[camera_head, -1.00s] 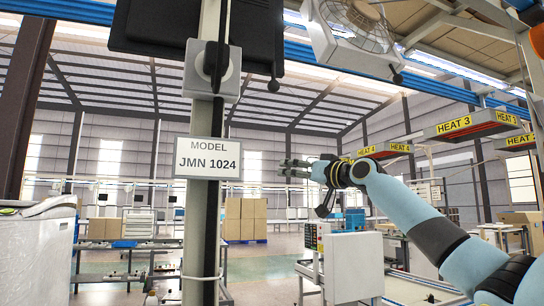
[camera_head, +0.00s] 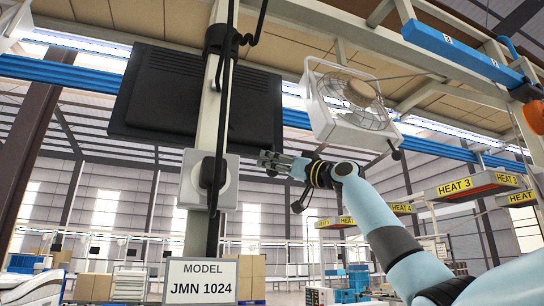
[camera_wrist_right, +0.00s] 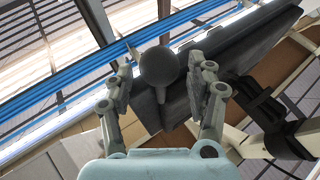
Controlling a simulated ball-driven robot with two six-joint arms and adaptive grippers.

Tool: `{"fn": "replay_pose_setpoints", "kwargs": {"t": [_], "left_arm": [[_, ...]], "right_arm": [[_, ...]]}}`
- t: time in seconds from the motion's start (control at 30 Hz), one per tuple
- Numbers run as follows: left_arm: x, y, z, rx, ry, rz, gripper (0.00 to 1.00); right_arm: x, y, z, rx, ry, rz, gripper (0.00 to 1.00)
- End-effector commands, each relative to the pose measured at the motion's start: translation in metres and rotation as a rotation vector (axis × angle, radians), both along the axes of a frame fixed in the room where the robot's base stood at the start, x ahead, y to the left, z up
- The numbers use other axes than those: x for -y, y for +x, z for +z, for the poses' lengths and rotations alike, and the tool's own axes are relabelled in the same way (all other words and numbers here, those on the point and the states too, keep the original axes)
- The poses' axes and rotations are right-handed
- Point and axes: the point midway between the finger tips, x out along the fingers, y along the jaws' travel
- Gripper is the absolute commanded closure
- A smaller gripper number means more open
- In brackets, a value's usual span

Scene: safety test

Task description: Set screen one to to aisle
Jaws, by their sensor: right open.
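The screen (camera_head: 255,105) is a large dark panel seen from behind, mounted high on a pale post. In the right wrist view its dark edge (camera_wrist_right: 245,55) runs diagonally to the upper right. A dark round knob (camera_wrist_right: 160,66) on a short stem is at its lower corner. My right gripper (camera_head: 268,162) is just below the screen's lower right corner, beside the post. In the right wrist view its fingers are apart with the knob between them; I cannot tell whether they touch it. My left gripper is not in view.
A pale post (camera_head: 216,120) with a grey box (camera_head: 209,182) and cables stands left of my gripper. A sign reading "MODEL JMN 1024" (camera_head: 201,281) is lower on it. A caged fan (camera_head: 350,105) hangs to the right. Yellow "HEAT" signs (camera_head: 455,187) hang farther right.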

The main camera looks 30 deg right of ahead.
Motion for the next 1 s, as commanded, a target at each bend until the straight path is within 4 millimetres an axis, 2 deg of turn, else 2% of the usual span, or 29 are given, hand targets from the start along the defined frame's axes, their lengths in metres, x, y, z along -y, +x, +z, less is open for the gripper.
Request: {"fn": "replay_pose_setpoints", "kwargs": {"t": [0.37,0.8,1.0], "left_arm": [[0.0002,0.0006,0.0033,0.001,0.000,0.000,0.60],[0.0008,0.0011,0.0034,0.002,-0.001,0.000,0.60],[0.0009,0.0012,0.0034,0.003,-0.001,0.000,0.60]], "right_arm": [[-0.0027,0.0066,0.0019,0.000,0.000,0.000,0.44],[-0.0023,0.0064,0.0019,0.000,0.000,-0.001,1.00],[-0.0021,0.0065,0.0016,-0.001,0.000,-0.001,1.00]]}}
